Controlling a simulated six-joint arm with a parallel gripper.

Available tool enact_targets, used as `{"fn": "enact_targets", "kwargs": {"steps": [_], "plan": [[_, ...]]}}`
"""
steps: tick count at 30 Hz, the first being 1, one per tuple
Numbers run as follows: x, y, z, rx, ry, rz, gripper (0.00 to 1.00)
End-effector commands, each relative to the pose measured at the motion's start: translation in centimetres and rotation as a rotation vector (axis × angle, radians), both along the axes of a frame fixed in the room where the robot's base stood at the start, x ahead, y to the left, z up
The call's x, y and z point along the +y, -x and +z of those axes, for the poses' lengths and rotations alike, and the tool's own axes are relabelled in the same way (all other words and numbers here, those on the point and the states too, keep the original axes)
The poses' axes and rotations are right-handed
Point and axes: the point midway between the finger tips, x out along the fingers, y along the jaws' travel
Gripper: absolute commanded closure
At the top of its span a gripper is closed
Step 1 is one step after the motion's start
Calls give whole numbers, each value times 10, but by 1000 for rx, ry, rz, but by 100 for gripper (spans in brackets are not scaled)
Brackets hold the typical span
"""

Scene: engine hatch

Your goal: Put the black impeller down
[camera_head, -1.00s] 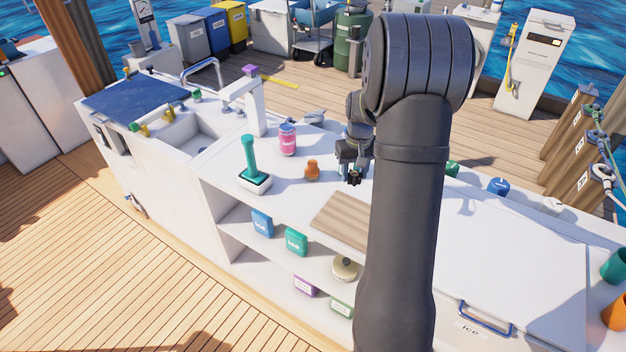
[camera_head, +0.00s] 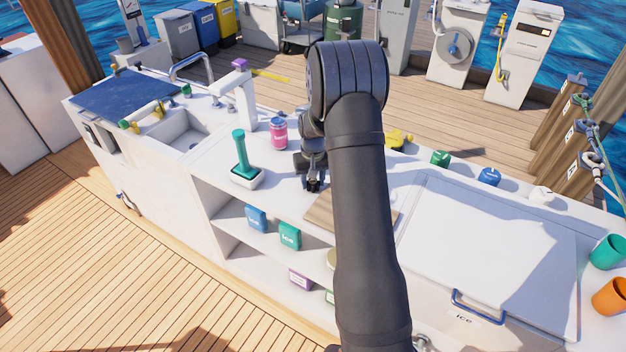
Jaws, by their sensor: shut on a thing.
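My gripper (camera_head: 313,184) points down low over the white counter (camera_head: 283,192), just behind the striped wooden board (camera_head: 322,215). It is shut on the black impeller (camera_head: 314,188), which shows only as a small dark shape between the fingertips. It is hard to tell apart from the dark fingers. I cannot tell whether the impeller touches the counter.
A yellow item (camera_head: 398,138) and a green knob (camera_head: 440,158) lie to the right. My arm hides part of the board and counter.

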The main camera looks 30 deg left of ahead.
Motion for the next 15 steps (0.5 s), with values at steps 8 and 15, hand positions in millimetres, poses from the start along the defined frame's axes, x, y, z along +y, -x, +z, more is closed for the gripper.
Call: {"fn": "enact_targets", "kwargs": {"steps": [8, 15], "plan": [[0, 0, -2, 0, 0, 0, 82], [0, 0, -2, 0, 0, 0, 50]]}}
